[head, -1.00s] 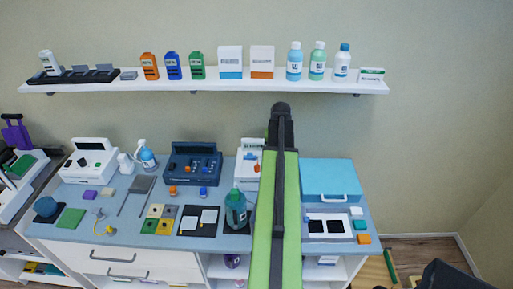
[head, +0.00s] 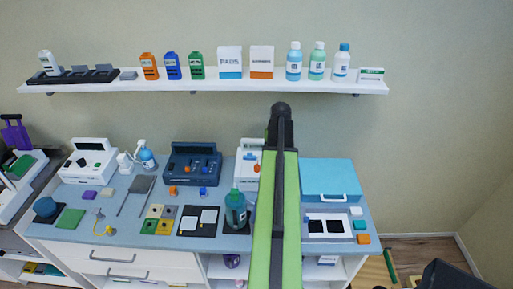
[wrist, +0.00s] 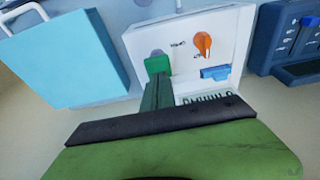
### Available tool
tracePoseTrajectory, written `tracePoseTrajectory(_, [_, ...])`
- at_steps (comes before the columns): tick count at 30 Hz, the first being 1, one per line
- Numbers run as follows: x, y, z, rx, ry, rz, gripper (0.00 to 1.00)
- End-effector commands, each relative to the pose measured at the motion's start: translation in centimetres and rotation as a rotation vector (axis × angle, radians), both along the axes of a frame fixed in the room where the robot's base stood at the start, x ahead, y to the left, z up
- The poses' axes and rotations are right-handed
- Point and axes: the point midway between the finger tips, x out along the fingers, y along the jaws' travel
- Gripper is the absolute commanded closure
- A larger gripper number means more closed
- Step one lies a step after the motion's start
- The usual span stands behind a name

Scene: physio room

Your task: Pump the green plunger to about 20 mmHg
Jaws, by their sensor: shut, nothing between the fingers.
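The white pump unit (wrist: 215,45) fills the middle of the wrist view. It has an orange knob (wrist: 203,44), a blue part (wrist: 215,73) and a green plunger (wrist: 157,65) beside a grey round part. My gripper (wrist: 157,82) is shut and empty, its dark green fingers reaching to the plunger's near edge. I cannot tell whether they touch it. No pressure reading is legible. In the head view the pump unit (head: 246,171) stands on the counter, partly hidden by my arm, and the gripper and plunger are hidden.
A light blue case (head: 330,178) lies right of the pump unit and a dark blue device (head: 191,163) left of it. A teal bottle (head: 235,210) stands close in front. A wall shelf (head: 215,87) with bottles and boxes runs above the counter (head: 215,242).

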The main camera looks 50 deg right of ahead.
Motion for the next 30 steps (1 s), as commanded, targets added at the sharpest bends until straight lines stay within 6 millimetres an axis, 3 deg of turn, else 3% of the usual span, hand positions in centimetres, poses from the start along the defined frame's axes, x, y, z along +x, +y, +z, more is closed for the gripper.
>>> tracePoseTrajectory(30, [0.1,0.1,-4.7,0.001,0.001,0.002,1.00])
